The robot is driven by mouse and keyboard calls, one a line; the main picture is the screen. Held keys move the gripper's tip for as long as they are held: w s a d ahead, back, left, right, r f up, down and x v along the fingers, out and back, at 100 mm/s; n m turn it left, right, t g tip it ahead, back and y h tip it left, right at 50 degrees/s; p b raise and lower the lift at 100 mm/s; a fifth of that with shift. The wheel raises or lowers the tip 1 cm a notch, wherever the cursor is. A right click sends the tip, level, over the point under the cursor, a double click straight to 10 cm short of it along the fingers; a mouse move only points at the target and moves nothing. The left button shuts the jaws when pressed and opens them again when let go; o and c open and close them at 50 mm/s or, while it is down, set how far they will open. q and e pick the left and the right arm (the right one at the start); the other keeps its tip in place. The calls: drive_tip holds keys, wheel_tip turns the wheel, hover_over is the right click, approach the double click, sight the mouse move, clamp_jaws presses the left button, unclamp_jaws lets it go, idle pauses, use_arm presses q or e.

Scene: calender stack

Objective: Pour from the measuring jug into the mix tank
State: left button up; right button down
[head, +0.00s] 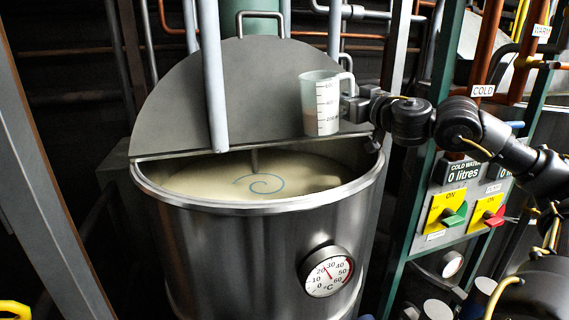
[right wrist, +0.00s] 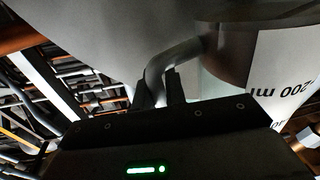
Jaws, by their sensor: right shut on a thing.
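The measuring jug (head: 322,100) is a translucent cup with a scale on its side and some brownish content in its lower part. It is upright or nearly so, above the right part of the mix tank's rim. My right gripper (head: 352,107) is shut on the jug's handle; the right wrist view shows the handle (right wrist: 172,62) between the fingers (right wrist: 162,88). The mix tank (head: 240,245) is a large steel drum holding pale liquid (head: 215,180) with a blue swirl. Its half lid (head: 260,80) stands behind the opening. My left gripper is not in view.
A dial thermometer (head: 327,271) is on the tank's front. A grey pipe (head: 212,75) comes down at the tank's opening. To the right are a green frame (head: 408,215), yellow ON switch plates (head: 445,210) and a cold-water display (head: 460,172). Copper pipes (head: 493,45) run above.

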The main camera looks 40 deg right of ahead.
sight(352, 76)
drive_tip(key=shift+s+d+f+m+g, duration=0.1)
drive_tip(key=shift+d+f+m+g, duration=0.15)
drive_tip(key=shift+m, duration=0.25)
drive_tip(key=shift+s+d+f+m+g, duration=0.15)
drive_tip(key=shift+d+m, duration=0.15)
drive_tip(key=shift+m, duration=0.2)
drive_tip(key=shift+w, duration=0.1)
wheel_tip(352, 76, up, 4)
drive_tip(key=p, duration=0.4)
drive_tip(key=shift+w+r+p, duration=0.1)
drive_tip(key=shift+r+p, duration=0.15)
drive_tip(key=shift+p, duration=0.05)
drive_tip(key=shift+a+r, duration=0.25)
drive_tip(key=shift+r, duration=0.5)
drive_tip(key=shift+w+d, duration=0.1)
drive_tip(key=shift+d, duration=0.25)
drive_tip(key=shift+s+a+r, duration=0.1)
drive_tip(key=shift+s, duration=0.15)
